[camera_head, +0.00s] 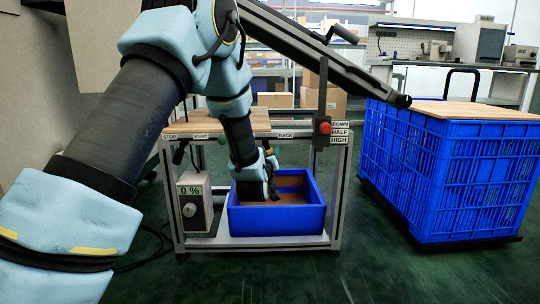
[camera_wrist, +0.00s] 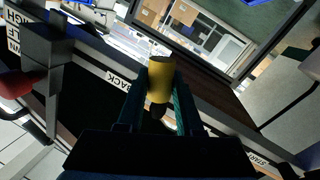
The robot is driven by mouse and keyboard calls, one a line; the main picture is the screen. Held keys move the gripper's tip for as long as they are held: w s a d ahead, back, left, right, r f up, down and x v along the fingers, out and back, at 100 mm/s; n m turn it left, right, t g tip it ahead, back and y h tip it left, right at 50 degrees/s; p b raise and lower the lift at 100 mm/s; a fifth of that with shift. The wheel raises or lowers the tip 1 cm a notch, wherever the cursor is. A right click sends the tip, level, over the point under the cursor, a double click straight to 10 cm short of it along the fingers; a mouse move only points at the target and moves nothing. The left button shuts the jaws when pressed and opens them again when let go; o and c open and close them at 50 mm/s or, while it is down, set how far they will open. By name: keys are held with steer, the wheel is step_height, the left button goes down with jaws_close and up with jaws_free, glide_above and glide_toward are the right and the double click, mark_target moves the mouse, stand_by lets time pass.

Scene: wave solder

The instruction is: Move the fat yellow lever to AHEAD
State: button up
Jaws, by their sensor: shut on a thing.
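The fat yellow lever knob (camera_wrist: 161,80) shows in the wrist view, with a dark stem below it. My gripper (camera_wrist: 160,95) is shut on it, with one teal finger on each side. No AHEAD label is readable in either view.
A red knob (camera_head: 325,128) stands beside the DOWN, HALF and HIGH labels (camera_head: 340,132). A blue bin (camera_head: 278,221) and a grey box reading 0 % (camera_head: 194,202) sit on the lower shelf. A large blue crate (camera_head: 440,175) stands to the right. The green floor in front is clear.

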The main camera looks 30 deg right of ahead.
jaws_close()
steer(key=shift+a+p, duration=0.1)
steer(key=shift+p, duration=0.25)
steer(key=m+p, duration=0.2)
steer(key=a+m+p, duration=0.1)
steer(key=shift+w+r+m+g, duration=0.1)
steer(key=shift+w+m+g, duration=0.2)
steer(key=shift+m, duration=0.1)
steer(key=m+p, duration=0.1)
steer(key=a+m+y+p, duration=0.1)
steer(key=p, duration=0.1)
steer(key=m+p, duration=0.2)
steer(key=shift+w+a+y, duration=0.15)
steer(key=shift+w+y, duration=0.1)
steer(key=shift+y, duration=0.15)
steer(key=o, duration=0.7)
jaws_free()
steer(key=shift+o, duration=0.2)
